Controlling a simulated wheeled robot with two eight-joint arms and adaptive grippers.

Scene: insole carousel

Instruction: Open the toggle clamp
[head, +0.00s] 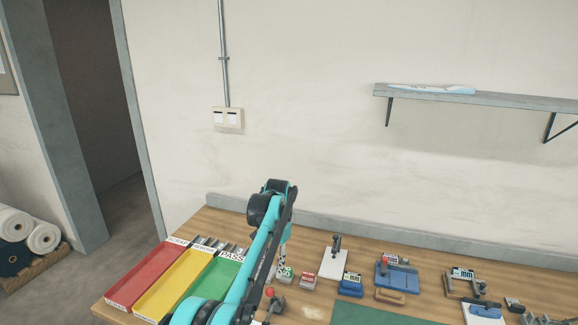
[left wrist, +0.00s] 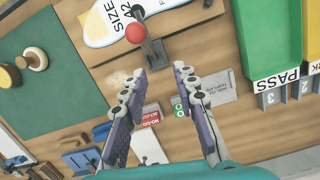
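The toggle clamp has a red ball knob on a dark lever. It shows in the left wrist view (left wrist: 136,33), with its dark base just beyond my fingertips. In the head view its red knob (head: 269,291) is just right of my left arm. My left gripper (left wrist: 160,72) is open and empty, with one finger on each side of the view and a wide gap between them. In the head view the gripper (head: 283,258) hangs above the bench, partly hidden behind my arm. I cannot tell the lever's exact tilt. My right gripper is not in view.
A white insole template marked SIZE 42 (left wrist: 100,20) lies by the clamp. Red NO-GO (head: 308,281) and green GO (head: 286,272) blocks stand close. Red (head: 150,273), yellow and green PASS trays are at left, a green mat (head: 375,315) at front, fixtures at right.

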